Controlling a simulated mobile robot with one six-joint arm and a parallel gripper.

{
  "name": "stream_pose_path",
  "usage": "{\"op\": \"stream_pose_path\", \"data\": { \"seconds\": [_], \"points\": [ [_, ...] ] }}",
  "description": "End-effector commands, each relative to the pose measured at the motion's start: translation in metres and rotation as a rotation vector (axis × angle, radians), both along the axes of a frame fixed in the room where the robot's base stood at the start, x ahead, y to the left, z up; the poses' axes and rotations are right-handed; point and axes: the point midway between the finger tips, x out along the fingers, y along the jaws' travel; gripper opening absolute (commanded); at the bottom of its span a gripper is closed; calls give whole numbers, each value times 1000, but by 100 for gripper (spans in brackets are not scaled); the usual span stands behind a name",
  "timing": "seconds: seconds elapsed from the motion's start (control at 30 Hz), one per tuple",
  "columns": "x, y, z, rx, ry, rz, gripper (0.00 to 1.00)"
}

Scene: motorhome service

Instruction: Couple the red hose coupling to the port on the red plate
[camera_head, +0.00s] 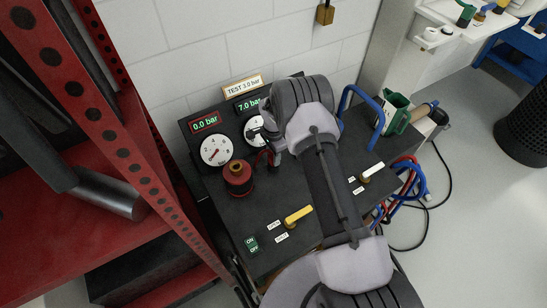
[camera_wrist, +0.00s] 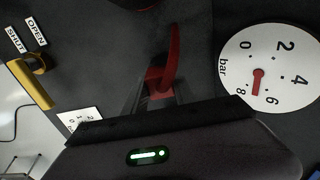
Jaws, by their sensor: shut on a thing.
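My gripper (camera_wrist: 160,100) is shut on a small red part (camera_wrist: 162,80), apparently the red hose coupling. A curved red piece rises from it in the wrist view. No separate red plate can be made out. My wrist and arm hide part of the panel.
The left gauge (camera_head: 216,150) has a 0.0 bar display above it; the right gauge (camera_wrist: 268,66) has a 7.0 bar display. A yellow valve handle (camera_head: 299,215) and a pale one (camera_head: 373,172) stand on the panel. A red rack (camera_head: 105,130) borders the left.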

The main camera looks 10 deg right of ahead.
Motion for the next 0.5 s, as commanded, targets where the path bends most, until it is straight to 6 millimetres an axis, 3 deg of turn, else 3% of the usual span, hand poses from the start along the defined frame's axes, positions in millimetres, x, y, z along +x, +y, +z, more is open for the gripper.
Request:
{"op": "stream_pose_path", "data": {
  "seconds": [0.03, 0.17, 0.5],
  "points": [
    [1, 0, 12, 0, -2, 0, 0],
    [-3, -4, 30, 0, 0, -1, 0],
    [-72, -59, 37, 0, 2, -3, 0]
  ]
}}
